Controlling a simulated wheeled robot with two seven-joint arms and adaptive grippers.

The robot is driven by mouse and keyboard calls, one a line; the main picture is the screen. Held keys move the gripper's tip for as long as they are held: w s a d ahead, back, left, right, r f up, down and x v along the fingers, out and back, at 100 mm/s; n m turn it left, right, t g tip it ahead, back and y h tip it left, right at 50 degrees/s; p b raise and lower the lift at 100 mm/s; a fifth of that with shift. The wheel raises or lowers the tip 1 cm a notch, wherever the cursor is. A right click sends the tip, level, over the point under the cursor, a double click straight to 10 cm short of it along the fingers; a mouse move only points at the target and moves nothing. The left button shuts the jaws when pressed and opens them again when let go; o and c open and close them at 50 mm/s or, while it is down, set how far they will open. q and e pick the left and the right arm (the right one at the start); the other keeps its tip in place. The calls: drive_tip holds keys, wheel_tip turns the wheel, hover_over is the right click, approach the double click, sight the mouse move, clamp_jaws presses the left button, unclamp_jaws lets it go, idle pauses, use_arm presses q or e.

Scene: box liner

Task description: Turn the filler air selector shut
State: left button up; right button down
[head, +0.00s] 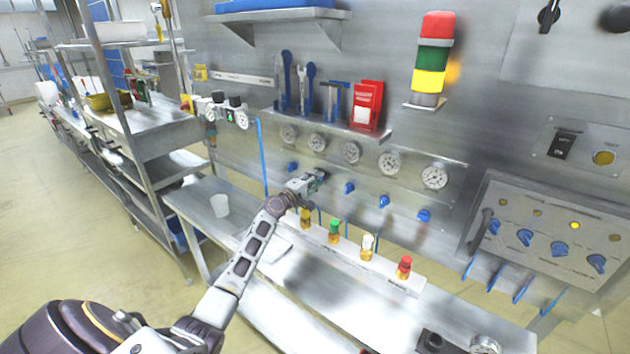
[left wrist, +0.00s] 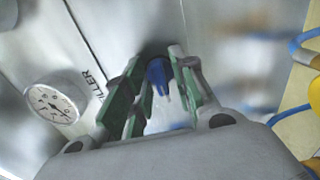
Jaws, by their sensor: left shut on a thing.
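The filler air selector is a small blue knob (left wrist: 157,76) on the steel wall panel, between my left fingers in the left wrist view. The word FILLER (left wrist: 92,84) is printed beside it, with a round gauge (left wrist: 54,112). My left gripper (head: 318,180) reaches the panel in the head view, at the second place in the row of blue knobs, and hides the selector there. In the left wrist view the green-padded fingers (left wrist: 153,92) are shut on the knob. The knob's exact angle is hard to read. My right gripper is not in view.
Neighbouring blue knobs (head: 349,188) sit to the right, and one (head: 291,167) to the left. Below stands a white rack (head: 338,250) of coloured-top bottles. A control box (head: 550,225) with blue knobs is at right. A white cup (head: 219,205) stands on the bench.

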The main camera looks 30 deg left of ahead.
use_arm(q)
drive_tip(key=o, duration=0.7)
drive_tip(key=shift+c, duration=0.2)
drive_tip(key=shift+s, duration=0.2)
drive_tip(key=s+a, duration=0.1)
drive_tip(key=s, duration=1)
drive_tip(key=shift+s, duration=0.3)
drive_tip(key=shift+s+f, duration=0.1)
drive_tip(key=shift+f, duration=0.05)
idle(0.4)
